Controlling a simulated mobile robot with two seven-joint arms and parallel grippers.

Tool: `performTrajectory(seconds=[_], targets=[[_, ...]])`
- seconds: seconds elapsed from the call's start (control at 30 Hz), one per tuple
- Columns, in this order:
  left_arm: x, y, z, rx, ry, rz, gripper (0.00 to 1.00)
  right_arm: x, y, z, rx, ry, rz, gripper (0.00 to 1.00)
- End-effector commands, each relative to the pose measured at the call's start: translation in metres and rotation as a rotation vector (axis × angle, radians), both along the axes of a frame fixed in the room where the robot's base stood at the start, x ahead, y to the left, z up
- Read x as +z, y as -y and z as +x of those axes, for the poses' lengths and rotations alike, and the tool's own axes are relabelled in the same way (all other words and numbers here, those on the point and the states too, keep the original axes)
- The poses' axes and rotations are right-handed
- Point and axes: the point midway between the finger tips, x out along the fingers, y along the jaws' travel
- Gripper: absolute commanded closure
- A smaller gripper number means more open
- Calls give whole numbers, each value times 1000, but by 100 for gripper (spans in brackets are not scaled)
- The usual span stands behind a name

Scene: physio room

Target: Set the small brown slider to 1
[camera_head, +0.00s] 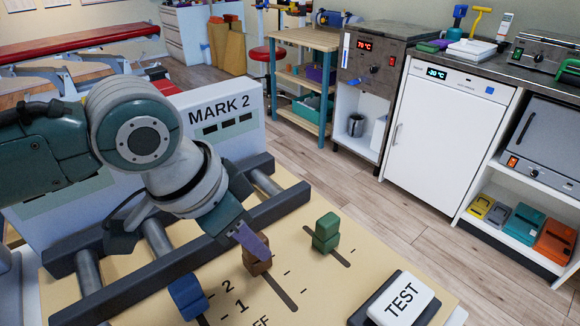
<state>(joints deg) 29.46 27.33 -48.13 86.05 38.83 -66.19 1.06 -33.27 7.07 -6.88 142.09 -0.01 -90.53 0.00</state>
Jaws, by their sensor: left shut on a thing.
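The small brown slider (259,266) stands on the tan panel (372,258), at the far end of its dark slot (282,294). It looks about level with the printed 2 (228,287). The printed 1 (243,307) is nearer to me, with a partly cut-off OFF (262,322) below it. My left gripper (253,243) reaches down from the upper left and is shut on the brown slider's top. Its finger hides part of the slider. My right gripper is not in view.
A blue slider (188,297) is left of the brown one and a green slider (326,231) is to its right. A white TEST button (403,299) sits at the panel's lower right. Dark rails (205,233) and a MARK 2 housing (222,110) stand behind.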

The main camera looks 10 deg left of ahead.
Motion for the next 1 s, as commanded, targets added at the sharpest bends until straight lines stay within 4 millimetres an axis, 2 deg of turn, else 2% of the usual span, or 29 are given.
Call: performTrajectory(seconds=[0.63,0.83,1.0], targets=[[0,0,-1,0,-1,1,100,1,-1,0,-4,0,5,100],[5,21,-17,-3,-6,-1,100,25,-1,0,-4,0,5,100],[0,29,-23,0,-4,-1,100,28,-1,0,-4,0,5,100]])
